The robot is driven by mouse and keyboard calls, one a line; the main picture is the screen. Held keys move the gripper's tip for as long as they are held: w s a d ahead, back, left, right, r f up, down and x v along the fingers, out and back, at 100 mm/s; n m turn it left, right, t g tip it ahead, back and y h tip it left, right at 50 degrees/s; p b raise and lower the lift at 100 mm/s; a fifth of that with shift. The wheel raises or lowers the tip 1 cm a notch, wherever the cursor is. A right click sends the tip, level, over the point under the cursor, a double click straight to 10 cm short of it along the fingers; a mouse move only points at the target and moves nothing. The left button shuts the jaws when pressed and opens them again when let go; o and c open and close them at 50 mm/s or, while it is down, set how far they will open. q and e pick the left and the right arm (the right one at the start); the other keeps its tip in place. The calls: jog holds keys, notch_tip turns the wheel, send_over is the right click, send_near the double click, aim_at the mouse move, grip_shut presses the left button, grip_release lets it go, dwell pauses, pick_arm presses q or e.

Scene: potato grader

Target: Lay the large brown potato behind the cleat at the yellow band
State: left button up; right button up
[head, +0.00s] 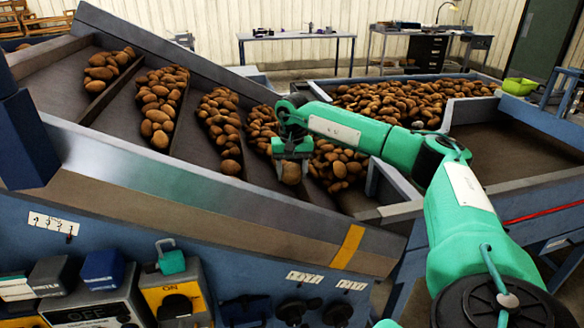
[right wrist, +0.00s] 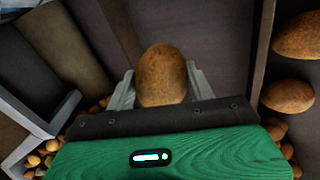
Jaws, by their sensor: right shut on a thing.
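The large brown potato (head: 291,174) is between the fingers of my right gripper (head: 292,160), over the lower part of the sloping belt. In the right wrist view the potato (right wrist: 162,72) sits between two pale fingers, with dark belt beyond it. The yellow band (head: 347,247) is on the metal side rail, below and to the right of the gripper. A cleat (right wrist: 262,60) runs along the right of the right wrist view, with potatoes past it. Whether the held potato touches the belt cannot be told. My left gripper is not in view.
Piles of potatoes (head: 160,105) lie behind cleats up the belt. A wide bin of potatoes (head: 415,97) is at the back right. The metal side rail (head: 200,195) borders the belt in front. A control panel (head: 100,290) is below it.

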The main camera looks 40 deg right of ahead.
jog(key=shift+f+b, duration=1.9)
jog(key=shift+f, duration=2.25)
jog(key=o, duration=1.1)
jog(key=shift+o, duration=0.2)
